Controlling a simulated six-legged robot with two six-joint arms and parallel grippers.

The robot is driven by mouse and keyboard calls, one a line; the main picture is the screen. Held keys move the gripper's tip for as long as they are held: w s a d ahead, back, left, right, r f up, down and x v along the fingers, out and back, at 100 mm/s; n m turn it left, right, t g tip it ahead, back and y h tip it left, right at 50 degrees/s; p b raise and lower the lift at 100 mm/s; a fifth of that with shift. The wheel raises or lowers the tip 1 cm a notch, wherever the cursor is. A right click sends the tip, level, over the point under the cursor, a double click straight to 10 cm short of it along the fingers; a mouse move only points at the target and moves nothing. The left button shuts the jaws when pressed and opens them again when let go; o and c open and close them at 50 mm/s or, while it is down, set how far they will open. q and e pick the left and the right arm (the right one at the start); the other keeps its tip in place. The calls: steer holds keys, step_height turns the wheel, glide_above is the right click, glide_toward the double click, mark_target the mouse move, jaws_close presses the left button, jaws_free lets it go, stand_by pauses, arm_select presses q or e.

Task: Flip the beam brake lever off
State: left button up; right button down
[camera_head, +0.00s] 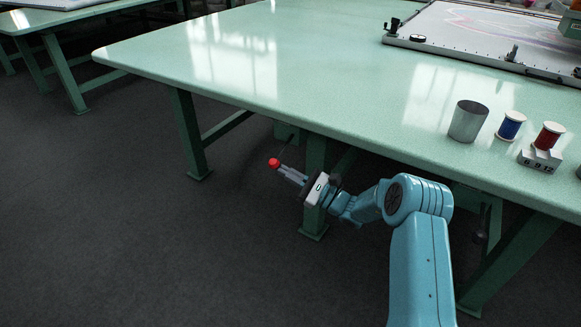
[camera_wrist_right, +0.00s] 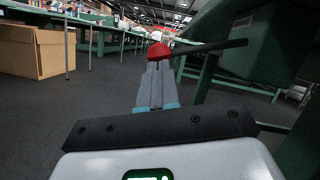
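The brake lever is a thin dark rod (camera_wrist_right: 210,47) ending in a red knob (camera_wrist_right: 158,49). It comes out of a green box (camera_wrist_right: 245,42) with a label that seems to read BRAKE. In the head view the red knob (camera_head: 273,162) shows just off the table's near edge, at the tips of my right gripper (camera_head: 282,169). In the right wrist view the gripper's grey fingers (camera_wrist_right: 156,72) lie close together, tips right at the knob's underside. I cannot tell whether they touch it. Nothing shows held between them. My left gripper is out of view.
The green table (camera_head: 300,60) stands above and beside my right arm. On it are a metal cup (camera_head: 468,122), a blue spool (camera_head: 510,126), a red spool (camera_head: 548,136) and a white frame (camera_head: 480,45). A cardboard box (camera_wrist_right: 38,52) stands on the floor. Open dark floor lies left.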

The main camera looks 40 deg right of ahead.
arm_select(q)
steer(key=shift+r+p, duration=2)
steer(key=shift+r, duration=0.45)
arm_select(e)
steer(key=shift+s+a+r+m+t+h, duration=0.1)
steer(key=shift+a+r+m+t+h, duration=0.2)
steer(key=shift+r+m, duration=0.45)
steer(key=shift+s+a+r+m+t+h, duration=0.15)
steer(key=shift+r+m+t+h, duration=0.25)
steer(key=shift+m, duration=0.7)
steer(key=shift+a+r+m+t+h, duration=0.15)
steer(key=shift+r+m+h, duration=0.3)
steer(key=shift+m, duration=0.5)
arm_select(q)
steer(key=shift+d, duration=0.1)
arm_select(e)
steer(key=shift+a, duration=0.1)
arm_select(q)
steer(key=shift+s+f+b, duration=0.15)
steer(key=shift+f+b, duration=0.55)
arm_select(e)
steer(key=w+f+v, duration=0.1)
steer(key=f+v, duration=0.1)
steer(key=v, duration=1.1)
steer(key=shift+f, duration=0.2)
steer(key=shift+w, duration=0.1)
